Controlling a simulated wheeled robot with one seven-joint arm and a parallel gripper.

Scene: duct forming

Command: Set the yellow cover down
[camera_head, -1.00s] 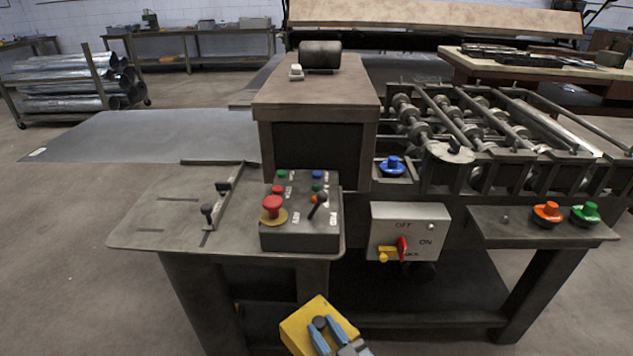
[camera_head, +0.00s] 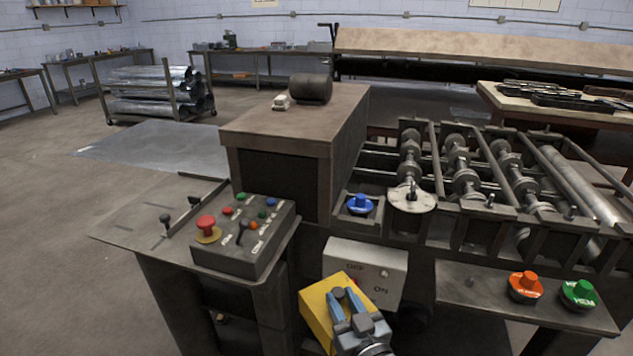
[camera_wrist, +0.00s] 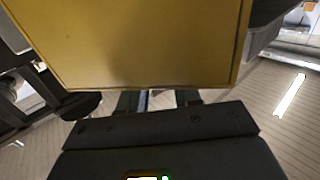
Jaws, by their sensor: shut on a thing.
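The yellow cover (camera_head: 316,306) is a boxy yellow piece at the lower middle of the head view. My gripper (camera_head: 345,298), with blue fingers, is shut on it and holds it in front of the grey switch box (camera_head: 393,268), overlapping that box's lower left in the picture. In the wrist view the cover (camera_wrist: 140,45) fills the upper middle as a flat yellow face. The fingertips are mostly hidden behind the cover there. I cannot tell whether the cover touches anything besides the gripper.
A control panel (camera_head: 243,238) with a red stop button stands on the machine table (camera_head: 135,232) at left. Orange (camera_head: 526,286) and green (camera_head: 578,293) buttons sit on a shelf at right. Rollers (camera_head: 463,165) lie behind. Open floor (camera_head: 50,260) shows at far left.

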